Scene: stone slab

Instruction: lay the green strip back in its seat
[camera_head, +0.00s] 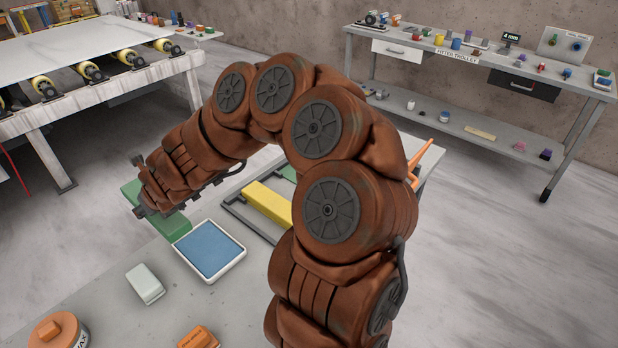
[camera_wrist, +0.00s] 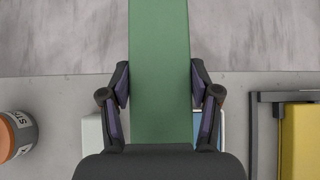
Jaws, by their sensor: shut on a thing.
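The green strip (camera_wrist: 160,45) is between the two fingers of my gripper (camera_wrist: 160,88), which press on its long sides in the wrist view. Its far end reaches past the slab's edge, with floor behind it. In the head view the green strip (camera_head: 172,224) shows at the slab's left side, partly covered by my gripper (camera_head: 146,207). A dark frame (camera_head: 238,207) holding a yellow block (camera_head: 268,203) lies to the right, partly hidden by my arm. A bit of green shows behind the yellow block. I cannot tell which part is the strip's seat.
A white tray with a blue pad (camera_head: 209,249) lies between strip and frame. A pale block (camera_head: 145,284), an orange-lidded jar (camera_head: 58,332) and an orange item (camera_head: 199,338) stand nearer on the slab (camera_head: 110,318). A roller table (camera_head: 95,95) and trolley (camera_head: 480,65) stand beyond.

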